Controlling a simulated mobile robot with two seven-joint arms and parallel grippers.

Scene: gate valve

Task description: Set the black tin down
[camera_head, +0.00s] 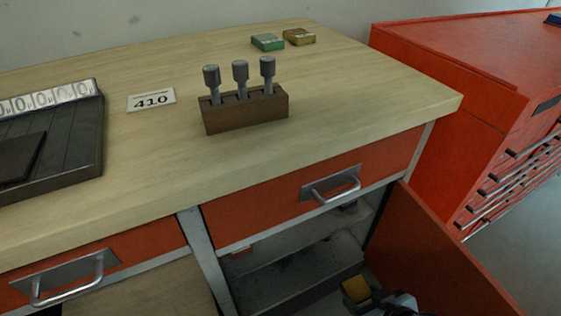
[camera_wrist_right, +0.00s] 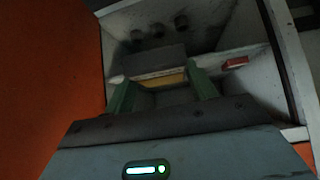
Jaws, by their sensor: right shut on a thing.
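My right gripper (camera_head: 372,296) is low in the head view, in front of the open cupboard under the bench. Its two green fingers (camera_wrist_right: 162,90) are shut on the black tin. Only a small yellow face of the tin (camera_head: 355,289) shows clearly in the head view. A yellow strip of it (camera_wrist_right: 160,79) also shows between the fingers in the right wrist view. The rest of the tin is dim or hidden by the fingers. I cannot tell whether it touches a shelf. My left gripper is not in view.
The cupboard has a grey shelf (camera_head: 290,275) and an orange door (camera_head: 430,255) standing open at the right. Inside are a small red item (camera_wrist_right: 235,62) and several dark round items (camera_wrist_right: 158,31). A wooden block (camera_head: 246,115) with three pegs stands on the bench.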

